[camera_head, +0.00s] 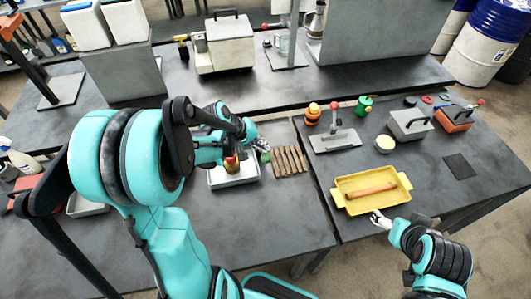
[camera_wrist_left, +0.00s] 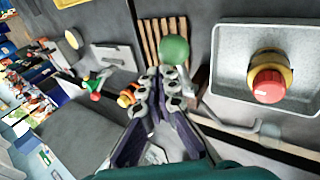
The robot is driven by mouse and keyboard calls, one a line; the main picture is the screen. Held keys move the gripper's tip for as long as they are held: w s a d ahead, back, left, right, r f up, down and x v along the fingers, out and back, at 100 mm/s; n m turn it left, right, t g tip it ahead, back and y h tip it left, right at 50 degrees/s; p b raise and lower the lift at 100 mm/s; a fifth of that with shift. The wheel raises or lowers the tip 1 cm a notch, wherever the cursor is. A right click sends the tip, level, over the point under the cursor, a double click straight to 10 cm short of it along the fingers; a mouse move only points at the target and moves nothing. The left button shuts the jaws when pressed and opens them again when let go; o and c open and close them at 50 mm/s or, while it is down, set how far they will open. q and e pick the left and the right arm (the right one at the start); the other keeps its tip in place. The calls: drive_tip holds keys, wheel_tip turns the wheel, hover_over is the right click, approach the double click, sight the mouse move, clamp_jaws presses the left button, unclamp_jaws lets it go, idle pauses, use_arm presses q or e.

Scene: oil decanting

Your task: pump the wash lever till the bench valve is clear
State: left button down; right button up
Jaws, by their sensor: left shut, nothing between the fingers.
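The valve with a yellow body and red top (camera_head: 231,165) stands in a grey tray (camera_head: 219,184) on the bench. It shows larger in the left wrist view (camera_wrist_left: 268,82), inside the tray. A green ball knob (camera_head: 265,157), apparently the wash lever's end, is beside the tray; in the left wrist view the knob (camera_wrist_left: 173,48) is just beyond my fingertips. My left gripper (camera_head: 259,143) is shut and empty close to the knob; contact cannot be told. My right gripper (camera_head: 380,219) is by the yellow tray's front edge; its finger opening is unclear.
Several wooden slats (camera_head: 290,160) lie right of the knob. A yellow tray (camera_head: 338,198) holds a brown roller (camera_head: 372,190). A red-knobbed lever on a grey plate (camera_head: 334,140) stands behind it. The bench front between my arms is clear.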

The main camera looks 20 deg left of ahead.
sight(263, 158)
use_arm(q)
drive_tip(key=shift+s+d+f+b, duration=0.25)
drive_tip(key=shift+s+f+b, duration=0.05)
drive_tip(key=shift+f+b, duration=0.45)
drive_tip(key=shift+s+d+f+b, duration=0.25)
drive_tip(key=shift+s+f+b, duration=0.1)
drive_tip(key=shift+f+b, duration=0.45)
drive_tip(key=shift+s+d+f+b, duration=0.3)
drive_tip(key=shift+f+b, duration=0.25)
drive_tip(key=shift+f, duration=0.35)
idle(2.0)
drive_tip(key=shift+a+r, duration=0.1)
drive_tip(key=shift+r, duration=0.05)
idle(0.5)
drive_tip(key=shift+w+a+r+p, duration=0.35)
drive_tip(key=shift+r+p, duration=0.35)
drive_tip(key=shift+r, duration=0.25)
drive_tip(key=shift+w+a+r+p, duration=0.2)
drive_tip(key=shift+w+r+p, duration=0.2)
drive_tip(key=shift+r+p, duration=0.4)
drive_tip(key=shift+w+a+r+p, duration=0.35)
drive_tip(key=shift+r+p, duration=0.25)
drive_tip(key=shift+r, duration=0.45)
drive_tip(key=r+p, duration=0.1)
drive_tip(key=w+r+p, duration=0.1)
drive_tip(key=r, duration=0.1)
drive_tip(key=a+r+p, duration=0.1)
drive_tip(key=shift+w+a+r, duration=0.1)
drive_tip(key=shift+w+r, duration=0.15)
drive_tip(key=shift+w, duration=0.15)
